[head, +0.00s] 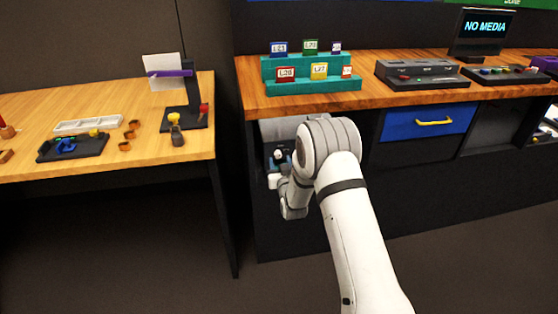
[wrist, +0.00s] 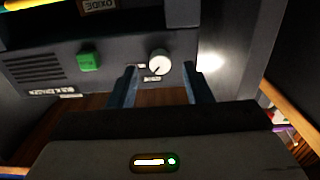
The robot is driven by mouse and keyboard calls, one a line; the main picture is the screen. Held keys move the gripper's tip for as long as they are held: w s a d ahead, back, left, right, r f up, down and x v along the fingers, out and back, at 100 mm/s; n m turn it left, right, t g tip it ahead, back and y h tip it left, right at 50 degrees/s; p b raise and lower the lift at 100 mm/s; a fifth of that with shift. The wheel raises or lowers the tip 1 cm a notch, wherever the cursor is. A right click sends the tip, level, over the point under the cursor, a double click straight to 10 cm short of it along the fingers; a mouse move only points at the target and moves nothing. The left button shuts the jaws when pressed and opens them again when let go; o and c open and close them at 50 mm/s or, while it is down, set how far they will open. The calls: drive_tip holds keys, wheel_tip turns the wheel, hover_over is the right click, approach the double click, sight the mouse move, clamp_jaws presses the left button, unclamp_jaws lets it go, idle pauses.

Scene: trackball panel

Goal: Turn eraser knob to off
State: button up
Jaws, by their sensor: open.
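The eraser is a dark grey box (wrist: 115,66) across the top of the wrist view, with a small label that is hard to read. Its white round knob (wrist: 159,62) sits on the front face, and a short dark mark on it points to the lower left. A small label lies just below the knob. My gripper (wrist: 161,76) is open and empty, its two dark blue fingers pointing at the panel, one to each side of the knob. I cannot tell whether the fingertips touch it. In the head view, my arm hides most of the eraser.
A green square button (wrist: 88,61) and a slotted grille (wrist: 34,69) are left of the knob. The dark compartment wall (wrist: 235,65) rises close at right. In the head view, the wooden counter (head: 400,97) lies above, with a blue drawer (head: 428,121) to the right.

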drive_tip(key=shift+x, duration=0.9)
drive_tip(key=shift+c, duration=0.5)
clamp_jaws()
